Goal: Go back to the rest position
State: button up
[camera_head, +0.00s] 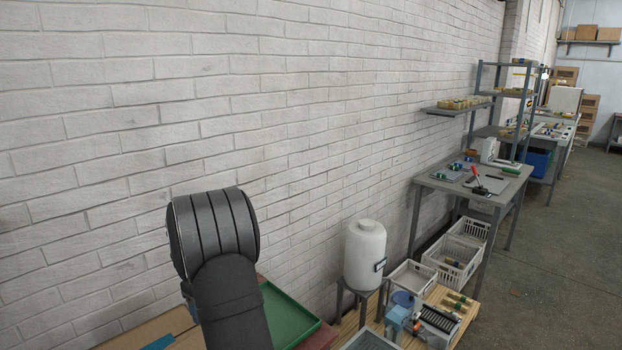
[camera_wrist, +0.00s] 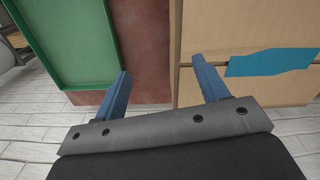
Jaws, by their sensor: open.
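My gripper (camera_wrist: 162,82) shows in the wrist view with its two blue fingers spread apart and nothing between them. It points toward a reddish-brown surface (camera_wrist: 143,45) and the edge of a cardboard box (camera_wrist: 240,25). I cannot tell how far the fingertips are from these. In the head view, my dark arm rises at the lower left in front of the white brick wall (camera_head: 300,120); the gripper itself is not visible there.
A green tray (camera_head: 285,318) lies beside the arm and also shows in the wrist view (camera_wrist: 85,84). A white tank (camera_head: 365,252), white crates (camera_head: 455,258) and a grey workbench (camera_head: 440,185) stand to the right. Open floor (camera_head: 560,270) lies at far right.

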jog(key=d+f+m, duration=0.3)
jog(key=d, duration=0.6)
jog(key=d+f+m, duration=0.4)
jog(key=d, duration=0.5)
jog(key=shift+w+d+f, duration=0.2)
jog(key=shift+w+d, duration=0.15)
jog(key=a+r+n, duration=0.3)
jog(key=a, duration=0.6)
jog(key=a+r+n, duration=0.4)
jog(key=a, duration=0.6)
jog(key=shift+s+r, duration=0.25)
jog(key=shift+s, duration=0.15)
jog(key=shift+d, duration=0.1)
